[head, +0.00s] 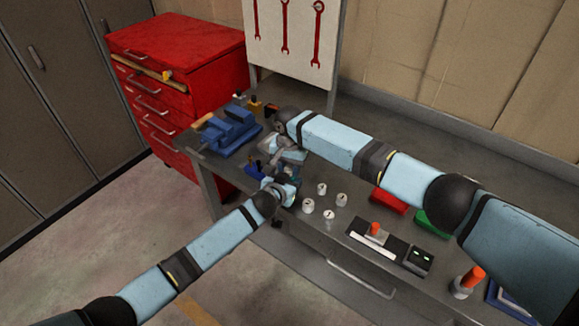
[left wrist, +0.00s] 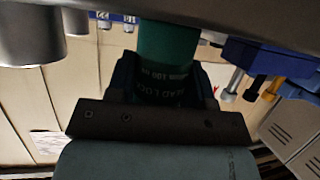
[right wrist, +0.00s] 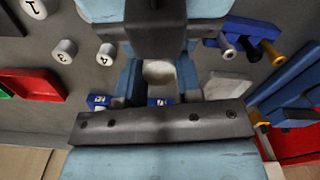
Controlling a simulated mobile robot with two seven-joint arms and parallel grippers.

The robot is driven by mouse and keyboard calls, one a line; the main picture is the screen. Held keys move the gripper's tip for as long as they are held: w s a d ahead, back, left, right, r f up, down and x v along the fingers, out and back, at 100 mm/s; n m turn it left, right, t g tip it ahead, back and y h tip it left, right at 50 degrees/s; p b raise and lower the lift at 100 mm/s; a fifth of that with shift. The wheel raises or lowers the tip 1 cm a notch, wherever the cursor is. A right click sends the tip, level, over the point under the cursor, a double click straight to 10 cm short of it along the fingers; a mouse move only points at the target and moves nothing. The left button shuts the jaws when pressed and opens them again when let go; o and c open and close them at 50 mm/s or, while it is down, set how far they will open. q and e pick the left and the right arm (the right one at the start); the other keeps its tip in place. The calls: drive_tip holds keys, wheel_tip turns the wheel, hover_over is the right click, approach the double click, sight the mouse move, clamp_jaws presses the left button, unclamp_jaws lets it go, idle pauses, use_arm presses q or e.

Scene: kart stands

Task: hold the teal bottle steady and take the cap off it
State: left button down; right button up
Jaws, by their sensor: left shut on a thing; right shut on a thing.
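The teal bottle (left wrist: 168,45) shows in the left wrist view, with a dark lettered label on its body. My left gripper (left wrist: 165,82) is shut around the bottle, one finger on each side. A pale, whitish cap (right wrist: 160,73) shows in the right wrist view from above. My right gripper (right wrist: 160,84) is shut on the cap, its blue fingers on both sides. In the head view my left gripper (head: 287,188) is at the bench's front edge and my right gripper (head: 288,155) is just behind it. The arms mostly hide the bottle there, and whether the cap still touches it cannot be told.
Several white numbered cylinders (head: 309,206) stand close to the right of the grippers. A blue vise (head: 230,130) sits at the bench's left end, near a red tool cabinet (head: 180,65). Red (head: 388,201) and green (head: 430,223) trays and an orange-topped container (head: 468,281) lie farther right.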

drive_tip(key=o, duration=1)
drive_tip(key=shift+r, duration=2.3)
use_arm(q)
drive_tip(key=shift+c, duration=2.2)
unclamp_jaws()
